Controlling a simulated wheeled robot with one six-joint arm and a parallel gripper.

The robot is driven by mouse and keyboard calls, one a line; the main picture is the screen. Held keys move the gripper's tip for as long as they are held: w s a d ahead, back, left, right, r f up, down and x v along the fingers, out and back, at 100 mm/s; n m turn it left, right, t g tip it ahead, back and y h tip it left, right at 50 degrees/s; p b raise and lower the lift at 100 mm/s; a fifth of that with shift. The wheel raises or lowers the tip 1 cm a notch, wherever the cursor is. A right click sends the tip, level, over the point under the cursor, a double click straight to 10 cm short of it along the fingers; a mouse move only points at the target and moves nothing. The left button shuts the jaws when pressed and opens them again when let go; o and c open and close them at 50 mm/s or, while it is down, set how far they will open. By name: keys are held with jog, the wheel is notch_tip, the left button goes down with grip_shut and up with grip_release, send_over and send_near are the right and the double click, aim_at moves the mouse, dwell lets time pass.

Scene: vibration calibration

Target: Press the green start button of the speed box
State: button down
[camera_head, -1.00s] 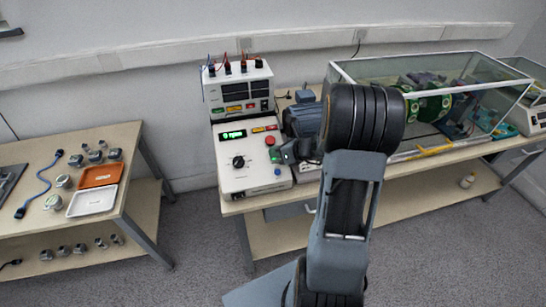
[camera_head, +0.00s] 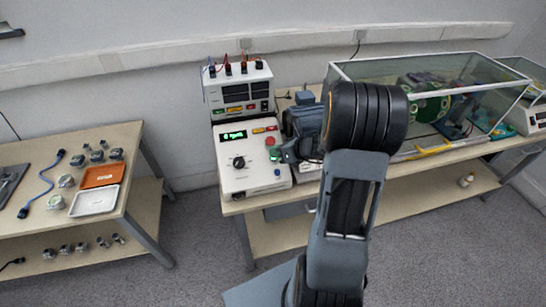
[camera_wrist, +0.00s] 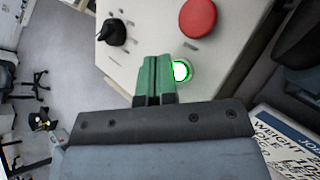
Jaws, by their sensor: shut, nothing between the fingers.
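The speed box (camera_head: 233,183) is a cream control box at the left end of the long bench. Its green display (camera_head: 233,135) is lit; the digits are too small to read. The green start button (camera_wrist: 181,71) glows brightly in the wrist view, just right of my fingertips. My gripper (camera_wrist: 154,58) is shut and empty, its green fingers low over the panel. I cannot tell whether they touch it. In the head view my gripper (camera_head: 275,154) is at the panel's right edge and hides the green button.
A red button (camera_wrist: 198,17) and a black knob (camera_wrist: 113,32) sit close to my fingers. A power supply unit (camera_head: 238,92) with cables stands behind the box. A blue-grey motor (camera_head: 302,120) is to the right, beside a glass enclosure (camera_head: 440,62).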

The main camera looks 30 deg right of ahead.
jog(key=r+p, duration=0.1)
jog(key=s+r+p, duration=0.1)
jog(key=r, duration=0.1)
jog(key=s+r+p, duration=0.1)
jog(key=shift+a+r+p, duration=0.2)
jog(key=shift+r+p, duration=0.05)
jog(key=shift+p, duration=0.15)
dwell(0.7)
jog(key=s+a+n+g+h, duration=0.1)
jog(key=s+a+n+g, duration=0.15)
jog(key=s+n, duration=0.45)
jog(key=s+a+n+g+h, duration=0.1)
jog(key=s+a+n+g, duration=0.2)
jog(key=n, duration=0.7)
jog(key=s+a+r+n+h, duration=0.2)
jog(key=r+n, duration=0.3)
jog(key=n, duration=0.2)
jog(key=s+a+r+n+h, duration=0.2)
jog(key=r+n, duration=0.3)
jog(key=n, duration=0.3)
jog(key=shift+s+a+r+h, duration=0.25)
jog(key=shift+s+r+h, duration=0.1)
jog(key=shift+s+h, duration=0.35)
